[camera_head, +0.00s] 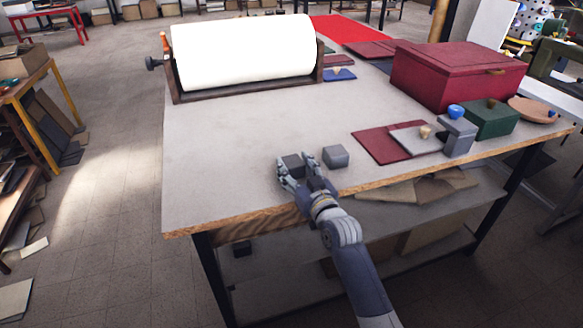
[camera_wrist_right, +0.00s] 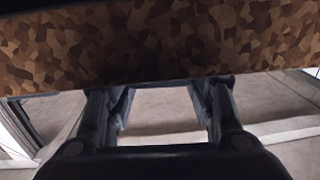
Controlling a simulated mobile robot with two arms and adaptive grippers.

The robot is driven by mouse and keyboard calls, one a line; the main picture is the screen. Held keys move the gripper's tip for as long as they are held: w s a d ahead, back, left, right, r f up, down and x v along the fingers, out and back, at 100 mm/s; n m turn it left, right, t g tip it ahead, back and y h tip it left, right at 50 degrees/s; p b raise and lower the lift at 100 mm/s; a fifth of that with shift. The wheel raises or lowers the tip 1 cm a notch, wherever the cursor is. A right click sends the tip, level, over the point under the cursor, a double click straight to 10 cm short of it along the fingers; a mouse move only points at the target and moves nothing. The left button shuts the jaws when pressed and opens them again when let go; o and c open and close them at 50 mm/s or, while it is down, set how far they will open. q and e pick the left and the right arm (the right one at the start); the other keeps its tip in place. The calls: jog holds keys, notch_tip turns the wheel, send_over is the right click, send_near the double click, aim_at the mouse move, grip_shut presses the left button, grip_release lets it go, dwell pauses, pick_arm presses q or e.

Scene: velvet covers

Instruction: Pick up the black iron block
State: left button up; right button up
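My left gripper is not in view.
A dark red sheet (camera_head: 372,143), a grey block with a blue knob (camera_head: 459,135) and a red box (camera_head: 455,75) are farther right. A white roll (camera_head: 245,50) is at the back. The table's left area is clear.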

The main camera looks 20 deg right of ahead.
jog(key=c, duration=0.4)
jog(key=shift+r, duration=0.2)
grip_shut()
